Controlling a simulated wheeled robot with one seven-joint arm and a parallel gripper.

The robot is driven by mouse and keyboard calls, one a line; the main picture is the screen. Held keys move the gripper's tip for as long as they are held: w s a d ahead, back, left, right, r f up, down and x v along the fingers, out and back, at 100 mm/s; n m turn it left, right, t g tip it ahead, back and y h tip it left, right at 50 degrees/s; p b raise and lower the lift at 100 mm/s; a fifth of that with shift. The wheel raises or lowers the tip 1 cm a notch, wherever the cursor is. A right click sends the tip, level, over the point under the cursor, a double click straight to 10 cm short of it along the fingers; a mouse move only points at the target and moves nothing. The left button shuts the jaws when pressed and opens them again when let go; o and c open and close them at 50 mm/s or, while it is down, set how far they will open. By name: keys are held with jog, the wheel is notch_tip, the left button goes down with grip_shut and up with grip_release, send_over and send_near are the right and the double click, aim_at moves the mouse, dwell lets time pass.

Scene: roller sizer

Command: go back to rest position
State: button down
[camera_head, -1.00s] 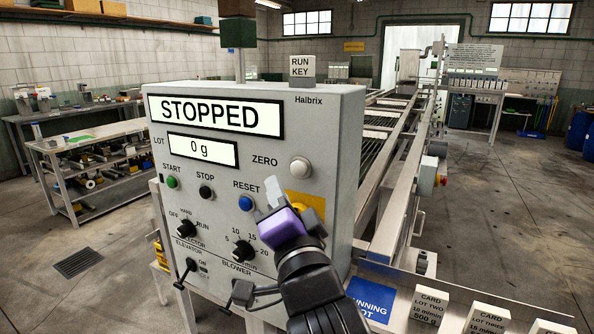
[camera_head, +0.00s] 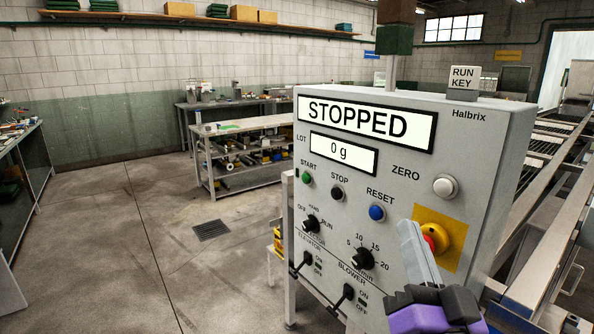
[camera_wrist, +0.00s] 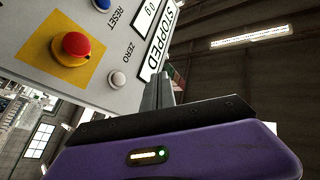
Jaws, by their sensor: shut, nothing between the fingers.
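My gripper (camera_head: 421,262) is at the lower right of the head view, in front of the control panel (camera_head: 470,140). Its pale fingers are together and empty, pointing up, and partly cover the red emergency knob (camera_head: 442,236) on its yellow plate. In the wrist view the fingers (camera_wrist: 157,92) stand beside the panel face, with the red knob (camera_wrist: 75,45) clear to the left. I cannot tell whether the fingers touch the panel. The displays read STOPPED (camera_head: 366,122) and 0 g (camera_head: 343,154).
The panel carries green START (camera_head: 306,177), STOP (camera_head: 337,192) and blue RESET (camera_head: 377,213) buttons, dials and small levers. A bench (camera_head: 245,128) stands behind at left. Open floor (camera_head: 120,240) with a drain grate (camera_head: 211,230) lies left. The conveyor (camera_head: 550,200) runs at right.

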jog(key=s+d+f+n+g, duration=0.2)
jog(key=s+f+g, duration=0.2)
jog(key=s+f, duration=1)
jog(key=s+d+f+n+g, duration=0.2)
jog(key=s+f, duration=1.2)
jog(key=s, duration=0.8)
jog(key=shift+n+g, duration=0.5)
jog(key=shift+g, duration=0.5)
jog(key=shift+f, duration=0.1)
